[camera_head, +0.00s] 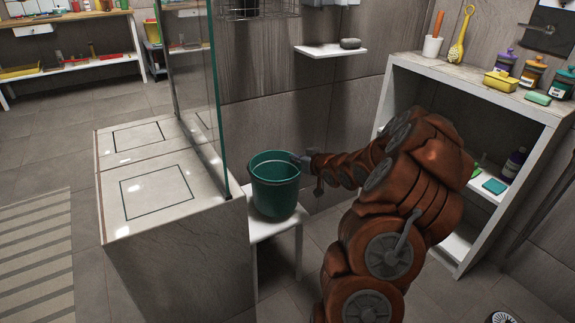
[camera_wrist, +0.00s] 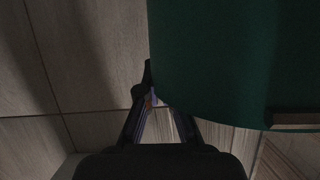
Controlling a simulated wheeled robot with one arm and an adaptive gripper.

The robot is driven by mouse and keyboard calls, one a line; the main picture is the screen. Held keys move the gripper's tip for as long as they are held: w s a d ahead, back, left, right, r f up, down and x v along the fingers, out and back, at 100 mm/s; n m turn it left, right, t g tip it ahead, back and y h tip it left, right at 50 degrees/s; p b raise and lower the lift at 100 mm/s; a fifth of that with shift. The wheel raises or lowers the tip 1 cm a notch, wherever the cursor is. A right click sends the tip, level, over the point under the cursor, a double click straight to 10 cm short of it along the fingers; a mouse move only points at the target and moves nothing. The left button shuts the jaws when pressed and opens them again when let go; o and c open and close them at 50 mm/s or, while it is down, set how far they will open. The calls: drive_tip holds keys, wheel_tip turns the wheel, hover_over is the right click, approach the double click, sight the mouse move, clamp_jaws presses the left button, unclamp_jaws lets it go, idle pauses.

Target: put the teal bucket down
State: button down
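The teal bucket (camera_head: 274,186) is upright over a small white stool (camera_head: 290,222) beside the tiled bench. Its base appears at the stool top; I cannot tell for sure whether it touches. My gripper (camera_head: 303,161) is at the right side of the bucket's rim. In the wrist view the bucket's teal wall (camera_wrist: 225,60) fills the upper right. My gripper (camera_wrist: 158,95) is shut on the bucket's edge there, one finger against the wall and the other partly hidden behind it.
A tiled bench (camera_head: 200,195) with a glass panel (camera_head: 194,85) stands close left of the bucket. A white shelf unit (camera_head: 462,78) with bottles stands right. A wall shelf (camera_head: 331,50) is above. Open floor lies at the left.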

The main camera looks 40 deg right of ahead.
sight(292, 165)
drive_tip(key=shift+x, duration=0.8)
wheel_tip(292, 165, down, 3)
drive_tip(key=shift+f+b, duration=0.1)
drive_tip(key=shift+b, duration=0.8)
drive_tip(key=c, duration=1.3)
unclamp_jaws()
